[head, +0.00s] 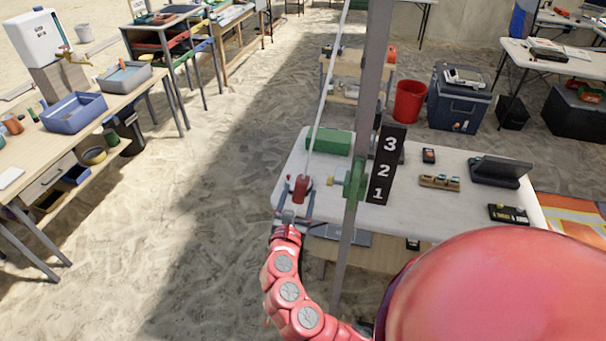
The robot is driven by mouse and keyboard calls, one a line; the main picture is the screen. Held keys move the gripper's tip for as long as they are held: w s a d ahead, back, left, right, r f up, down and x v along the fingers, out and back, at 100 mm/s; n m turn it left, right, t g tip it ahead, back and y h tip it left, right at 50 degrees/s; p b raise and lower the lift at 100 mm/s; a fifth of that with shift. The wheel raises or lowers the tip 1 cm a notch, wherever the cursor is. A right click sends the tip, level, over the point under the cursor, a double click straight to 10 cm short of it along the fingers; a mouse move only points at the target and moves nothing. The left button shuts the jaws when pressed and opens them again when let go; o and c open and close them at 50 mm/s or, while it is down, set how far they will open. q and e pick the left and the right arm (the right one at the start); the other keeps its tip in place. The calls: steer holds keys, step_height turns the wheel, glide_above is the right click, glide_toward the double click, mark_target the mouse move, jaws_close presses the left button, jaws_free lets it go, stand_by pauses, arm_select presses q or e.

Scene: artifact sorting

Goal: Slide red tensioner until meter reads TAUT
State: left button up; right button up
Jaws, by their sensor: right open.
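The red tensioner (301,189) is a small red cylinder at the lower end of a pale rope (325,85), near the front-left corner of the white table. My right gripper (299,197) is at the red tensioner, open, with its fingers appearing on either side of it. I cannot tell whether they touch it. A black panel (385,165) with the numbers 3, 2 and 1 stands beside the grey post. No reading of TAUT is legible on any meter. My left gripper is not in view.
A grey post (359,130) with a green fitting (355,182) rises just right of my gripper. The white table (450,205) holds a green box (329,141), a dark screen (500,171) and small devices. Sand to the left is clear up to the workbench (40,150).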

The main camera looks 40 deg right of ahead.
steer(key=p+x, duration=0.1)
steer(key=x, duration=0.5)
steer(key=shift+s+f, duration=0.1)
jaws_close()
stand_by(1.2)
